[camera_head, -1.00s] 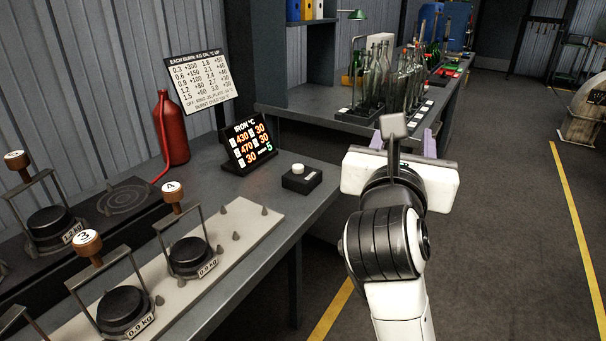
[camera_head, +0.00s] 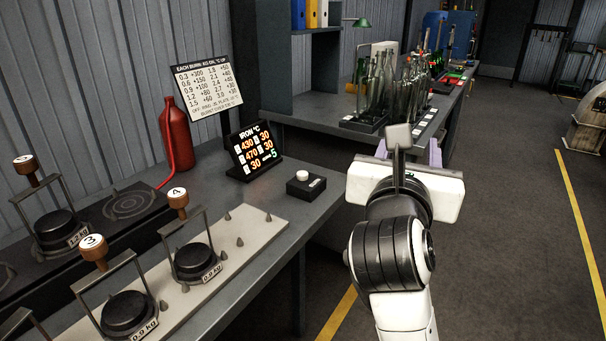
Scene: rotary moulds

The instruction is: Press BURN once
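A small black box with a round white button (camera_head: 302,176) sits on the grey bench, right of the IRON °C display (camera_head: 254,150). Its label is too small to read. The display shows 430, 470 and several 30s in orange and a green 5. My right gripper (camera_head: 428,152) is raised at the right of the bench, over the floor side and clear of the button. Its fingers are mostly hidden behind its white body, so its opening cannot be read. My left gripper is not in view.
Round irons with numbered wooden knobs, 3 (camera_head: 129,312) and 4 (camera_head: 195,262), stand on a pale plate with studs (camera_head: 262,232). Another iron (camera_head: 57,230) stands by a burner ring (camera_head: 131,203). A red bottle (camera_head: 176,135) and a chart (camera_head: 208,87) are behind. Glass bottles (camera_head: 375,85) stand on the far bench.

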